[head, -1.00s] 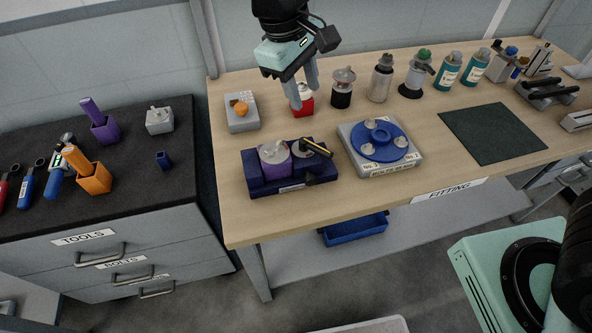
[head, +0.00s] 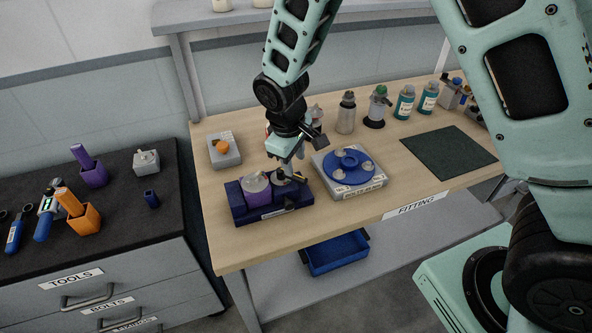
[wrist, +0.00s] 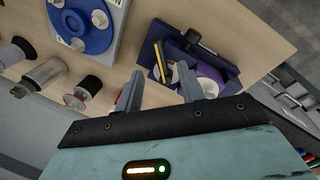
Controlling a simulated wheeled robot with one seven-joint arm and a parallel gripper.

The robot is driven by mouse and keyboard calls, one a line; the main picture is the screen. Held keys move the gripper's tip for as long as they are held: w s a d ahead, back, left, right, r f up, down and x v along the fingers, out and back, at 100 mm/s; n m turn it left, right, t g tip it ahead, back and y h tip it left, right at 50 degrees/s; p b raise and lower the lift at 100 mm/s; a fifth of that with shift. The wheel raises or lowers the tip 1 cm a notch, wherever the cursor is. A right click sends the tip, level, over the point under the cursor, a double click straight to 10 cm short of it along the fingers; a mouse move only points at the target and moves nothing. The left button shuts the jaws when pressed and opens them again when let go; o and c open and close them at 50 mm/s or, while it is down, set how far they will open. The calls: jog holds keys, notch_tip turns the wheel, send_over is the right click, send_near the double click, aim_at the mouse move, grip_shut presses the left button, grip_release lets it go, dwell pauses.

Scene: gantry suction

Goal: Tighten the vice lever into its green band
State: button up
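The vice is a dark navy block (head: 270,208) near the front left of the wooden bench. A purple clamped part with a clear round top (head: 257,190) sits in its left side. The lever, black with a yellow stripe, shows in the wrist view (wrist: 160,62) just beyond my fingertips. In the head view my gripper (head: 290,170) is low over the vice's right side and partly hides the lever. In the wrist view my gripper (wrist: 163,82) has its fingers apart with nothing visibly held. I cannot make out a green band.
A blue round fixture on a grey plate (head: 349,168) stands close right of the vice. A grey box with an orange knob (head: 223,150) is behind left. Bottles (head: 404,103) line the back. A dark green mat (head: 450,152) at right is clear.

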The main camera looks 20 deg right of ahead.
aim_at(296, 177)
jog(key=shift+w+d+f+p, duration=0.15)
jog(key=shift+f+p, duration=0.05)
jog(key=shift+f, duration=0.8)
jog(key=shift+w+d+f+p, duration=0.1)
jog(key=shift+d+f+p, duration=0.05)
jog(key=shift+f, duration=0.85)
jog(key=shift+w+d+f+p, duration=0.15)
jog(key=shift+f+p, duration=0.05)
jog(key=shift+f, duration=0.8)
grip_shut()
